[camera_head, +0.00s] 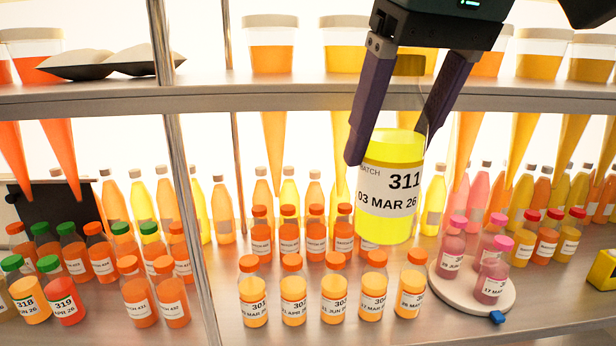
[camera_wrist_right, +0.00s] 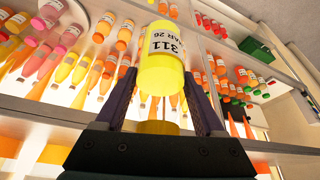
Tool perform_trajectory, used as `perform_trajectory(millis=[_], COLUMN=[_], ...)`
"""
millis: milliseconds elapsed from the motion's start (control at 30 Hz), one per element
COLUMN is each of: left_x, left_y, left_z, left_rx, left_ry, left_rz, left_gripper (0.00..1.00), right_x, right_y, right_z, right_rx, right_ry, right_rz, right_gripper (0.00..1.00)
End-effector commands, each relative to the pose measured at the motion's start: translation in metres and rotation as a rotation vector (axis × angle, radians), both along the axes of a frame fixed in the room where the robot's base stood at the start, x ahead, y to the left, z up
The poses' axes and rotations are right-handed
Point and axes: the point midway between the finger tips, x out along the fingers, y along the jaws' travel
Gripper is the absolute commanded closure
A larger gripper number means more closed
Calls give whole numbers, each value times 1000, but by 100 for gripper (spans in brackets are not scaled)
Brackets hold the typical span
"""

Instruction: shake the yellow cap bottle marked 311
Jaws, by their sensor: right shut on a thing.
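The yellow cap bottle marked 311 (camera_head: 390,190) hangs in the air in the head view, in front of the shelf and above the front row of small bottles. Its white label reads 311 and 03 MAR 26, and it is slightly tilted. My right gripper (camera_head: 392,150) comes down from the top and is shut on the bottle near its yellow cap. In the right wrist view the bottle (camera_wrist_right: 162,65) sits beyond the fingers of my right gripper (camera_wrist_right: 160,105). My left gripper is not in view.
Small orange-capped bottles (camera_head: 334,300) stand in rows on the shelf below. A round white turntable (camera_head: 470,297) with pink-capped bottles is at the right. A metal upper shelf edge (camera_head: 290,97) runs behind my right gripper. A yellow block (camera_head: 604,270) lies at the far right.

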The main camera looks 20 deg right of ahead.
Motion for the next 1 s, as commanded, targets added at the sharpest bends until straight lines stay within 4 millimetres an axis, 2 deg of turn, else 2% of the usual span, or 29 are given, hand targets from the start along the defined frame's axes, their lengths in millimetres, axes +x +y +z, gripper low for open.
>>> perform_trajectory(millis=[33,100,200,267,300,367,433,500,533,567,700,767,1000], left_x=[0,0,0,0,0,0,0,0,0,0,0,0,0], left_y=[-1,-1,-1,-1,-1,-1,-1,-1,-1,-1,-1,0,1], left_z=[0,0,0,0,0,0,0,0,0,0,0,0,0], left_rx=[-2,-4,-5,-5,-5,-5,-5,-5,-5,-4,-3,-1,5], left_ry=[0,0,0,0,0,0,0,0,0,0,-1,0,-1], left_rz=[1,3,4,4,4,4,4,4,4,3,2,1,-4], left_gripper=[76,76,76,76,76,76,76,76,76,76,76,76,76], right_x=[12,8,-38,-55,-57,-37,-4,13,13,8,-51,-57,-55], right_y=[-3,-1,13,19,19,13,1,-3,-3,-1,18,20,19], right_z=[1,1,1,1,1,1,0,1,1,1,1,1,0], right_rx=[3,0,-5,-3,0,2,5,3,1,0,-4,0,1], right_ry=[1,-3,-6,-6,-4,1,3,0,-1,-3,-7,-4,-2], right_rz=[-2,11,22,17,11,-6,-9,0,5,11,20,11,6], right_gripper=[100,100,100,100,100,100,100,100,100,100,100,100,100])
